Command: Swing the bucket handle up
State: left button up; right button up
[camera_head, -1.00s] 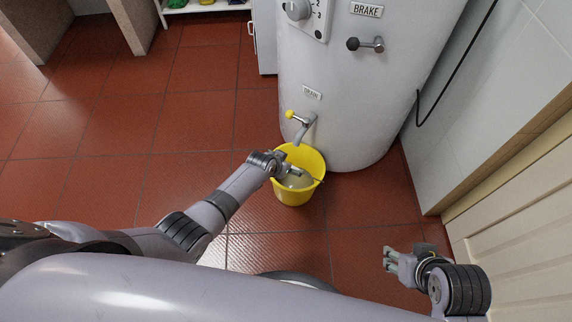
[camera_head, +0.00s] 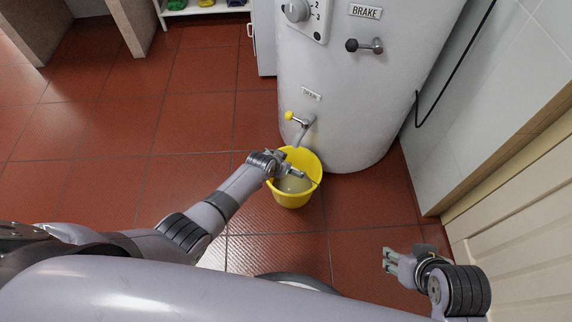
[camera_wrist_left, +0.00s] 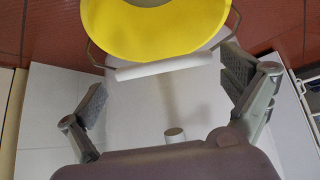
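The yellow bucket (camera_head: 292,199) stands on the floor below the drain tap, with greyish contents inside. My left gripper (camera_head: 293,171) is over the bucket's opening, and the arm covers part of the rim. In the left wrist view the bucket (camera_wrist_left: 120,45) is at the top, with its thin wire handle and white handle grip (camera_wrist_left: 158,68) nearest me. My left gripper (camera_wrist_left: 165,76) is open, one finger on each side of the picture, with the grip showing between the fingertips; contact is not visible. My right gripper (camera_head: 389,260) is open and empty, low at the right.
The white boiler (camera_head: 335,110) stands right behind the bucket. Its drain tap (camera_head: 303,122), with a yellow knob, reaches out above the rim. A wall and a cream panel (camera_head: 520,215) bound the right side. The red tiled floor at the left is clear.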

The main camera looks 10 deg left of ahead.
pick_arm(q)
jog(key=shift+s+f, duration=0.1)
jog(key=shift+s, duration=0.05)
jog(key=v, duration=1.2)
dwell(0.4)
